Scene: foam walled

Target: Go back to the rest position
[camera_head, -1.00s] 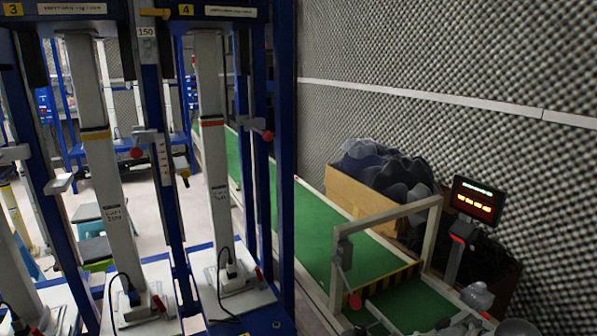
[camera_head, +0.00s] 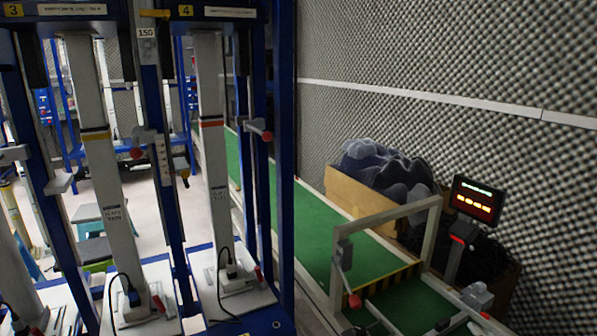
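Neither my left gripper nor my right gripper shows in the head view. The task names no object to handle. No part of my arms can be made out clearly, so their pose is hidden from this camera.
Blue-framed test stands (camera_head: 286,180) with pale upright columns (camera_head: 215,150) fill the left. A green walkway (camera_head: 315,235) with a grey gate frame (camera_head: 390,216) runs along the foam wall (camera_head: 440,60). A box (camera_head: 355,198) of dark foam and a lit display (camera_head: 477,199) stand at right.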

